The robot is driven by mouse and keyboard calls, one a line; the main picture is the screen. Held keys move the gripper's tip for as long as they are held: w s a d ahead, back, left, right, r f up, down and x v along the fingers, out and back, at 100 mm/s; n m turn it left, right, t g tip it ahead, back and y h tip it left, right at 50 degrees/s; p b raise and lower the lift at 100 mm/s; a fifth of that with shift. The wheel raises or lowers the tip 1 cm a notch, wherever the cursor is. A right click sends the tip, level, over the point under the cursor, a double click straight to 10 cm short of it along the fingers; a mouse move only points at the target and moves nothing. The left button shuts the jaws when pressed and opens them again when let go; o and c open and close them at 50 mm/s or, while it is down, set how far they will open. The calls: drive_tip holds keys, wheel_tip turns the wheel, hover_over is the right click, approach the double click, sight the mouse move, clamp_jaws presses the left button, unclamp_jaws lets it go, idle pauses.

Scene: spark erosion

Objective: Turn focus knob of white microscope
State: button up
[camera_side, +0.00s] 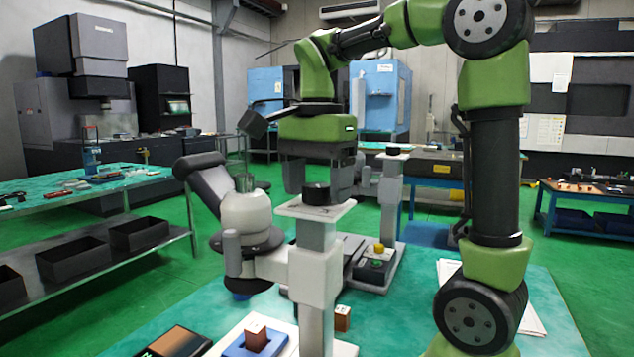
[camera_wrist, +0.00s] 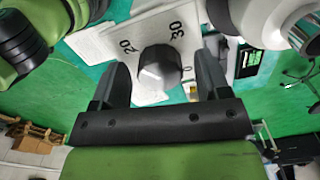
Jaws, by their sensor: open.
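The white microscope (camera_side: 246,215) stands left of centre in the side view, with dark angled eyepieces. Part of it shows at the upper right of the wrist view (camera_wrist: 262,22). A round black knob (camera_side: 317,194) sits on a pale plate on top of a white column. In the wrist view the knob (camera_wrist: 158,72) has a light mark and a dial plate (camera_wrist: 132,40) with "20" and "30". My gripper (camera_side: 319,187) points down over it, open, with one finger on either side. A gap shows between knob and fingers in the wrist view (camera_wrist: 165,75).
A second column with a black knob (camera_side: 393,151) stands behind, right. A box with a yellow button (camera_side: 378,249) is near it. A copper-coloured block (camera_side: 256,336) sits in a blue holder (camera_side: 240,347) in front; another block (camera_side: 342,318) is beside the column. Papers (camera_side: 447,272) lie right.

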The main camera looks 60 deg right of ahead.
drive_tip(key=shift+c, duration=0.5)
drive_tip(key=c, duration=0.8)
drive_tip(key=shift+c, duration=0.2)
drive_tip(key=shift+n, duration=0.3)
drive_tip(key=n, duration=0.4)
drive_tip(key=shift+n, duration=0.3)
drive_tip(key=n, duration=0.5)
drive_tip(key=shift+n, duration=0.3)
